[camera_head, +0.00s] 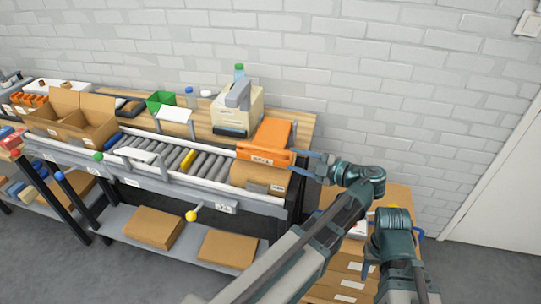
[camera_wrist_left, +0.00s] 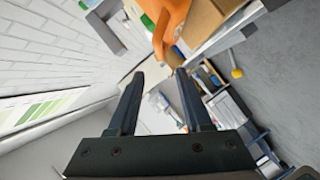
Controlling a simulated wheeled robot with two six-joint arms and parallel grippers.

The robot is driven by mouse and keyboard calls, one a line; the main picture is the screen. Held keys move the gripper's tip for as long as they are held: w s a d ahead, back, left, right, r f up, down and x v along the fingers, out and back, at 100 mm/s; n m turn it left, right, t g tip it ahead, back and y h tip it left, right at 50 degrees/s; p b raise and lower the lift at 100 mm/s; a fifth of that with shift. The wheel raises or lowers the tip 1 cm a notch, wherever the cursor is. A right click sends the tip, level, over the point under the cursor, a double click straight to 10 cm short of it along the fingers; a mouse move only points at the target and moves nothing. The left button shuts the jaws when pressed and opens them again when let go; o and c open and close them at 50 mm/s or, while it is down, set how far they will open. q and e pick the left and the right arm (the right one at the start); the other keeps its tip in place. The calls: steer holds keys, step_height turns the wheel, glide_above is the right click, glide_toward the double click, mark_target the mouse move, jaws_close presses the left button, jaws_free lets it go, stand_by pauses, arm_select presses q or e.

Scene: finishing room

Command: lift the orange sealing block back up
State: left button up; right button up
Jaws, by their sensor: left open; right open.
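The orange sealing block (camera_head: 272,135) sits low over a cardboard box (camera_head: 252,175) at the right end of the roller conveyor. Its front bar lies along the top of the box. In the left wrist view the orange block (camera_wrist_left: 172,18) shows at the top, beyond the fingertips. My left gripper (camera_head: 308,162) is open just right of the block's front end, with nothing between its fingers (camera_wrist_left: 158,78). Whether a fingertip touches the block cannot be told. My right gripper (camera_head: 392,236) is further right and lower; its fingers are mostly hidden.
A beige machine with a grey arm (camera_head: 238,105) stands behind the conveyor (camera_head: 185,163). An open carton (camera_head: 75,120) stands at the left. Flat boxes lie on the lower shelf (camera_head: 190,238). Stacked cartons (camera_head: 350,285) stand beneath my arms. A brick wall closes the back.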

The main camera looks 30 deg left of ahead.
mark_target(267, 151)
arm_select(q)
steer(key=b+x, duration=0.3)
steer(key=x, duration=1.1)
steer(key=shift+r, duration=0.15)
steer(key=shift+d, duration=0.1)
jaws_close()
stand_by(1.0)
